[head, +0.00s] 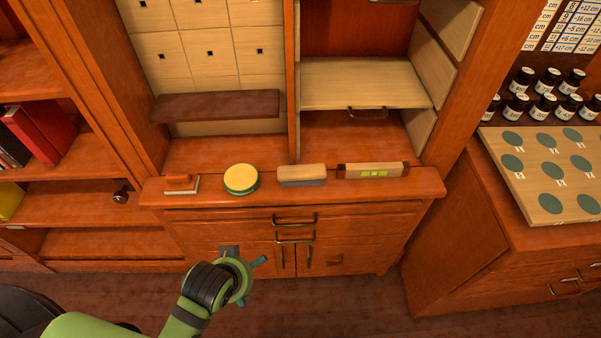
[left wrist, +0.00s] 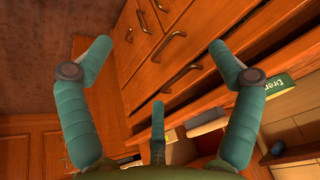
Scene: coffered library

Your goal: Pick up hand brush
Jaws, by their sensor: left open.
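The hand brush (head: 302,174), a block with a light wooden top and grey bristles below, lies on the narrow ledge (head: 420,187) of the wooden cabinet in the head view. My left gripper (head: 245,268) is in front of the cabinet drawers, lower than the ledge and to the left of the brush, apart from it. In the left wrist view the fingers of my left gripper (left wrist: 160,62) are spread wide with nothing between them. My right gripper is not in view.
Drawer handles (head: 295,220) stick out below. A counter with dotted board (head: 545,175) is at right.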

